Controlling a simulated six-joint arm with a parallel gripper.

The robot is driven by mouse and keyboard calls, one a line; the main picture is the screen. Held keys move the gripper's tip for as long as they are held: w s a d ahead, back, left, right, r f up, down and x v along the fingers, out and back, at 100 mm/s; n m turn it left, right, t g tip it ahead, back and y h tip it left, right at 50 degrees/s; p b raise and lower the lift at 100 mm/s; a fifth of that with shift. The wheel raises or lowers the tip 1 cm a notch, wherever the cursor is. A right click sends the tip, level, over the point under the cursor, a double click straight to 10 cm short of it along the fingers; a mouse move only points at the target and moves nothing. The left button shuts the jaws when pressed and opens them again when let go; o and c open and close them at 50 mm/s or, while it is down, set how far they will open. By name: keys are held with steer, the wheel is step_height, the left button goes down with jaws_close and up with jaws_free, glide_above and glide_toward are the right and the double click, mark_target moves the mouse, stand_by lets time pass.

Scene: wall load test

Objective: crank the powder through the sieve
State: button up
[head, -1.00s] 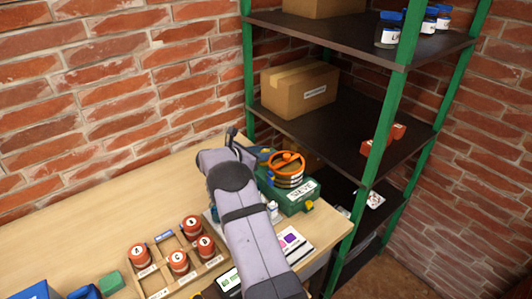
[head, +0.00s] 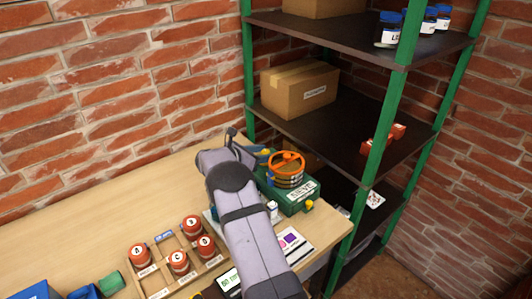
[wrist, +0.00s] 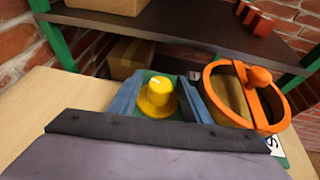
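The sieve is a green box (head: 296,203) with a label and a round drum with an orange ring (head: 287,158) at the bench's right end. In the wrist view, the orange crank (wrist: 232,92) with its round grip (wrist: 259,76) is right of my fingers. My gripper (head: 266,158) is at the left side of the sieve, partly hidden by my arm in the head view. In the wrist view, my gripper's blue fingers (wrist: 160,92) stand apart on either side of a yellow knob (wrist: 157,98) with a white mark. Contact with the knob is not clear. Powder is not visible.
A wooden rack (head: 160,268) of lettered red-lidded jars is left of my arm. A green cylinder (head: 111,281) and blue items lie at bottom left. A green-posted shelf (head: 378,120) holding a carton (head: 299,86) stands behind the sieve.

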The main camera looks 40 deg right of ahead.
stand_by(0.3)
steer(key=shift+b+v, duration=0.9)
steer(key=shift+v, duration=2.75)
steer(key=shift+c, duration=0.5)
steer(key=shift+c, duration=0.9)
steer(key=shift+s+d+r+p, duration=0.1)
steer(key=shift+d+r+p, duration=0.2)
steer(key=shift+r+p, duration=0.25)
steer(key=d+r+n+y+p, duration=0.1)
steer(key=y+p, duration=0.2)
steer(key=p, duration=0.1)
steer(key=d+r+n+y+p, duration=0.1)
steer(key=r+y+p, duration=0.1)
steer(key=y+p, duration=0.1)
steer(key=d+r+n+y+p, duration=0.1)
steer(key=n+y+p, duration=0.1)
steer(key=p, duration=0.3)
steer(key=shift+s+r+t+y, duration=0.3)
steer(key=shift+s+r+y, duration=0.1)
steer(key=shift+y, duration=0.3)
